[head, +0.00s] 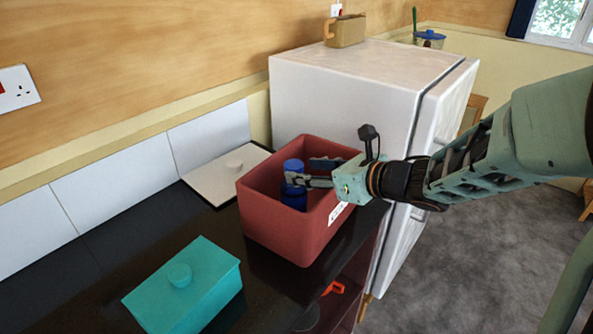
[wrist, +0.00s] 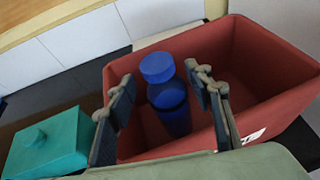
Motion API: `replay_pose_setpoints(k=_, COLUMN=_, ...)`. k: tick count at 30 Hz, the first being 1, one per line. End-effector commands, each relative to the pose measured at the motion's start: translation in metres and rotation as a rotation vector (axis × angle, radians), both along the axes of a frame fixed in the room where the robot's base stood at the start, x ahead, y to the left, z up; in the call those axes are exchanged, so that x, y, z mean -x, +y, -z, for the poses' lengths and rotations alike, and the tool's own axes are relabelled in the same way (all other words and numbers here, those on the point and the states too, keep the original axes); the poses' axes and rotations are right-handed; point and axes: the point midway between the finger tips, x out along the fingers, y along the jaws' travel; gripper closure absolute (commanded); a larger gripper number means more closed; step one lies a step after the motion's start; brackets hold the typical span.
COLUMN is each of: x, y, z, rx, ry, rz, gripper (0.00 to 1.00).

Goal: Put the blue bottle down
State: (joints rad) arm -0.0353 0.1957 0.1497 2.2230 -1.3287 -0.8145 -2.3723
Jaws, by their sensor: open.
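The blue bottle (head: 293,186) stands upright inside a red bin (head: 288,236) on the dark counter. In the wrist view the bottle (wrist: 165,95) shows its round cap and darker body, with the bin wall (wrist: 275,70) behind and to its right. My gripper (head: 297,172) reaches into the bin from the right. In the wrist view my gripper (wrist: 160,88) is open, with one finger on each side of the bottle and gaps visible between them. The bottle's base is hidden.
A teal lidded box (head: 190,290) sits at the counter's front left. A pale flat lid or board (head: 228,172) lies behind the bin. A white fridge (head: 345,95) stands behind, with a tan mug-like container (head: 346,32) and a blue-lidded pot (head: 429,40) on top.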

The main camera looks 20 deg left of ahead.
Motion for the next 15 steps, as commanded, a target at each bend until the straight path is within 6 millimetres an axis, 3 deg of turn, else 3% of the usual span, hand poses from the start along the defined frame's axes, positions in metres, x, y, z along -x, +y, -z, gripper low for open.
replay_pose_setpoints(k=6, x=0.018, y=-0.035, z=-0.016, rx=0.0, ry=-0.004, rz=0.003, gripper=0.53)
replay_pose_setpoints(k=15, x=0.031, y=-0.056, z=-0.026, rx=0.0, ry=0.0, rz=0.001, gripper=0.53)
